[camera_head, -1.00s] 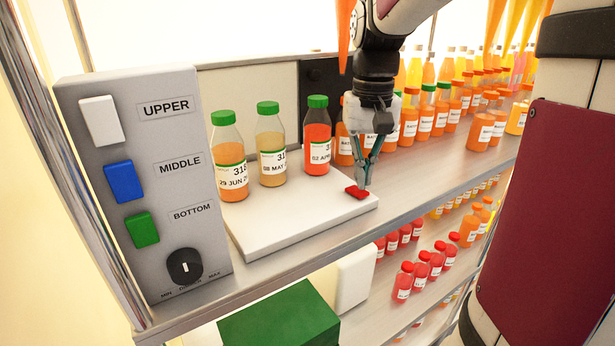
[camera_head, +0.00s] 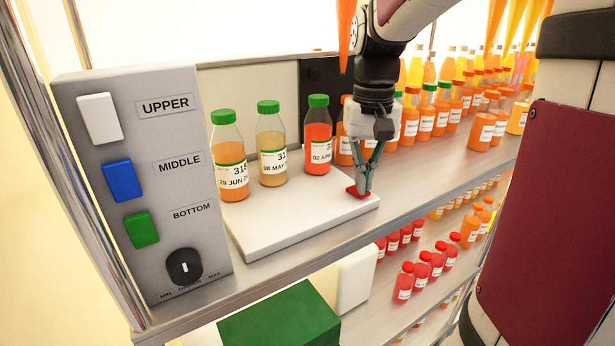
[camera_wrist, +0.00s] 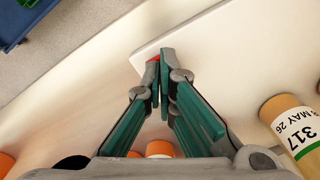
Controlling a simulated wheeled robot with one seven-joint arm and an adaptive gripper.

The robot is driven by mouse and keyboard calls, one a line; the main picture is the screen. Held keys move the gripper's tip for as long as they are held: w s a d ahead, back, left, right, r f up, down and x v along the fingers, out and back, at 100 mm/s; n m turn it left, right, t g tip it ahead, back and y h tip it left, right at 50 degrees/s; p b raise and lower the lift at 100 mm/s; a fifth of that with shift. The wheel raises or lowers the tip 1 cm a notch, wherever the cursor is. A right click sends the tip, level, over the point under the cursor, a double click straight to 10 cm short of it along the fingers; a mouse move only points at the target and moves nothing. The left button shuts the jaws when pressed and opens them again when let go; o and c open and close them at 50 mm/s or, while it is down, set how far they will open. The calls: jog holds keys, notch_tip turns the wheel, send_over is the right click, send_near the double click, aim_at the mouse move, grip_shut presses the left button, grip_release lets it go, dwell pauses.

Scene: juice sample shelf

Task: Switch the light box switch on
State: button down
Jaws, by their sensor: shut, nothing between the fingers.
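The light box (camera_head: 265,236) is a flat white slab on the shelf, with three bottles standing along its back. Its red switch (camera_head: 352,190) is at the slab's front right corner. My gripper (camera_head: 363,192) is shut and empty, pointing down with its fingertips at the red switch; they overlap it in the head view. In the wrist view the shut fingertips (camera_wrist: 159,62) hide most of the switch, and only a bit of red (camera_wrist: 153,59) shows beside them. I cannot tell for certain whether the tips press on it. The slab shows no clear glow.
A grey control panel (camera_head: 190,215) with white, blue and green buttons and a dial stands at the left. A bottle with a green cap (camera_head: 318,140) stands close to my gripper. Several orange bottles (camera_head: 480,130) crowd the shelf behind and to the right. Smaller red-capped bottles (camera_head: 403,282) are below.

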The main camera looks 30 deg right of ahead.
jog(key=shift+f, duration=0.6)
dwell(0.3)
jog(key=shift+r+p, duration=2.2)
jog(key=shift+r, duration=1.35)
jog(key=shift+s+a, duration=0.1)
jog(key=shift+a, duration=0.05)
jog(key=s+a+n+t, duration=0.5)
jog(key=s+a, duration=1)
jog(key=a, duration=0.1)
jog(key=shift+r+n+t, duration=0.15)
jog(key=shift+n+t, duration=0.15)
